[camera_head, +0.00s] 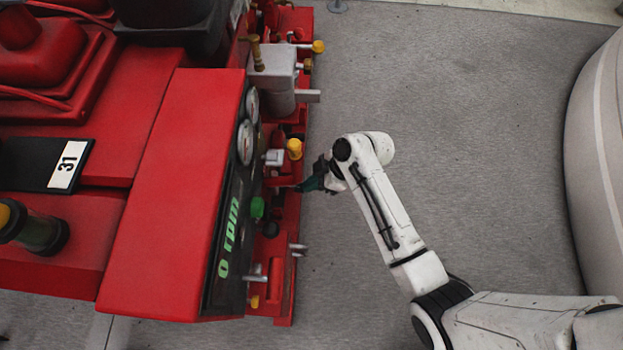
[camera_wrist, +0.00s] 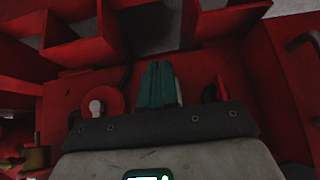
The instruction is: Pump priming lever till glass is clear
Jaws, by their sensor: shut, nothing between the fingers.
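The red pumpset (camera_head: 170,190) fills the left of the head view, with its control panel (camera_head: 232,220) facing right. My gripper (camera_head: 303,187) is beside the right face of the pumpset, level with the middle of the panel. Its teal fingers (camera_wrist: 158,85) are together in the wrist view, with nothing seen between them. They point at red panels. I cannot tell which part is the priming lever, and I cannot make out the glass. Whether the fingertips touch anything is unclear.
A yellow-capped fitting (camera_head: 294,149) and a green knob (camera_head: 257,207) lie close to my gripper. A grey fitting (camera_head: 256,278) sticks out lower on the panel. A white round knob (camera_wrist: 95,106) shows in the wrist view. Grey floor (camera_head: 470,130) is open to the right.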

